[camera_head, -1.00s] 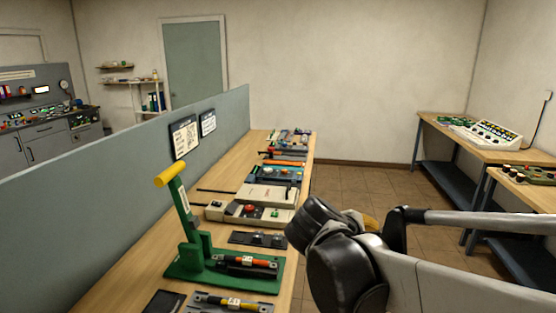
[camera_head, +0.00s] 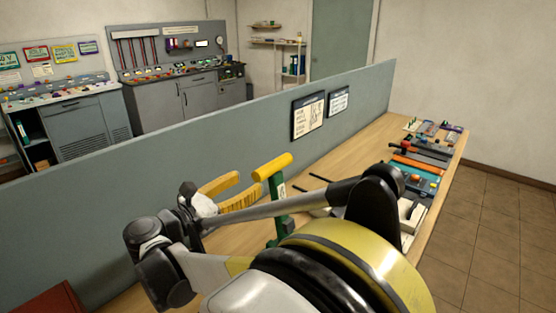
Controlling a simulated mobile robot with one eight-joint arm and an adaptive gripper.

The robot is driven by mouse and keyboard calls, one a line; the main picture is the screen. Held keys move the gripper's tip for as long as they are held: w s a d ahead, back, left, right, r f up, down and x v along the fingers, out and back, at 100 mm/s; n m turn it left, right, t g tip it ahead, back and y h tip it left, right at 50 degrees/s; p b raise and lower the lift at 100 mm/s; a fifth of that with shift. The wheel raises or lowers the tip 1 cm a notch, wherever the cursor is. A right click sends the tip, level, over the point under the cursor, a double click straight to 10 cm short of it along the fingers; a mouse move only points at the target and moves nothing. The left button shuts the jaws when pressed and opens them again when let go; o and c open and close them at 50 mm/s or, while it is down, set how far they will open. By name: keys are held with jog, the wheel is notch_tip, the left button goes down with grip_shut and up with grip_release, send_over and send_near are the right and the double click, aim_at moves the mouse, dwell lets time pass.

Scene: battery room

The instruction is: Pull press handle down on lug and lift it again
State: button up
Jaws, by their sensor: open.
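The press handle has a yellow grip (camera_head: 272,166) on top of a green lever (camera_head: 280,215) and stands raised over the bench. My gripper (camera_head: 236,192), with two yellow fingers, is just left of the grip. The fingers are open and point toward the handle, with no clear contact visible. My arm covers the press base, the lug and the front of the bench, so the lug is hidden.
The wooden bench (camera_head: 374,140) runs back to the right, with several tools on its far part. A grey partition (camera_head: 220,152) stands along its left side and carries two framed sheets (camera_head: 308,115). The tiled floor (camera_head: 490,215) at right is clear.

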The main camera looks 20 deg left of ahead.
aim_at(273, 167)
jog(key=b+x, duration=0.2)
jog(key=x, duration=0.8)
jog(key=shift+w+d+r, duration=0.1)
jog(key=shift+w+d, duration=0.05)
jog(key=shift+w, duration=0.05)
grip_shut()
